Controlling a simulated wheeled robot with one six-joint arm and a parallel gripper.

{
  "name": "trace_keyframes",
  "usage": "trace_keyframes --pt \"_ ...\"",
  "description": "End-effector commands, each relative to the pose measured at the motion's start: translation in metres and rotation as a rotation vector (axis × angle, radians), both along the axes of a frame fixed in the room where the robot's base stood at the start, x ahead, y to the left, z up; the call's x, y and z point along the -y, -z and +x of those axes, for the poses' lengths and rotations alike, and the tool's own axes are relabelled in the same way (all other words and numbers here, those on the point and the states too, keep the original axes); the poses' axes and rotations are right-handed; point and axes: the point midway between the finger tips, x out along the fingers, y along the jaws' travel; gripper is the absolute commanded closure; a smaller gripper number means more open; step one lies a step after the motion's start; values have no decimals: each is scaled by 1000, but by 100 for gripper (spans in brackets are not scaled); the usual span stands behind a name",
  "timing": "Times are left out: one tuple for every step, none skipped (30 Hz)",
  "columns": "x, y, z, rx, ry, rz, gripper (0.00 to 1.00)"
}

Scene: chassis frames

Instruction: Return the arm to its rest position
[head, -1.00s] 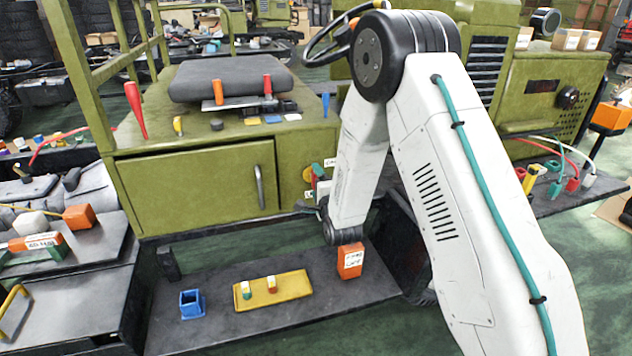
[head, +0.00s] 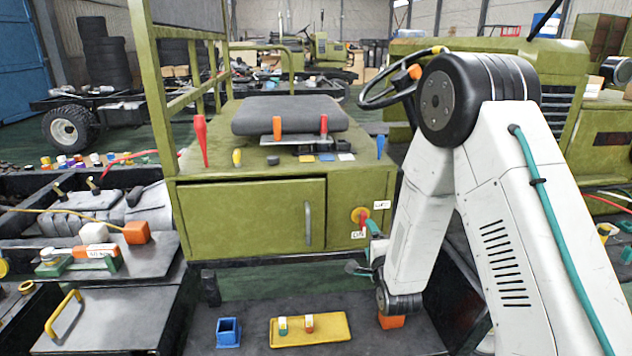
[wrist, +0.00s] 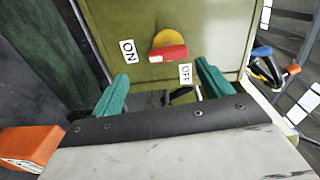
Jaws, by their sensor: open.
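My arm (head: 505,210) is white with black joints and a teal cable, bent with its elbow high and its forearm hanging down. My gripper (wrist: 165,88) shows in the wrist view with two teal fingers spread wide apart and nothing between them. In the head view it is partly hidden behind the forearm, in front of the green cabinet's right side. Beyond the fingers is a red switch handle (wrist: 170,53) on a yellow disc, apart from them, with an ON label (wrist: 128,52) and an OFF label (wrist: 186,73). The handle also shows in the head view (head: 363,220).
An orange box (head: 391,322) stands just below the wrist on a dark low platform. A yellow tray (head: 325,338) with two small items and a blue open bin (head: 228,332) are to its left. The green cabinet (head: 240,220) and steering wheel (head: 385,85) stand close to the arm.

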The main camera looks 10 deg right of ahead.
Motion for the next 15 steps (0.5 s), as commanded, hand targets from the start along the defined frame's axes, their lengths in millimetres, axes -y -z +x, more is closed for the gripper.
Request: trace_keyframes --pt "0 13 -1 -60 -5 -48 22" --pt "-1 23 -3 -111 -12 -84 22" --pt "-1 39 -7 -190 -25 -139 22" --pt "-1 53 -13 -258 -39 -184 22" --pt "-1 65 -19 -327 -59 -230 22" --pt "-2 77 -27 -414 -88 -292 22" --pt "-2 82 -33 -474 -113 -338 22" --pt "-3 86 -39 -532 -141 -381 22" --pt "-3 88 -49 -604 -181 -437 22" --pt "-3 88 -56 -657 -213 -479 22" --pt "-2 87 -65 -707 -247 -517 22" --pt "-2 84 -76 -768 -295 -567 22" --pt "-2 80 -84 -813 -333 -603 22" --pt "-1 75 -93 -855 -372 -638 22" --pt "0 67 -106 -909 -427 -683 22"
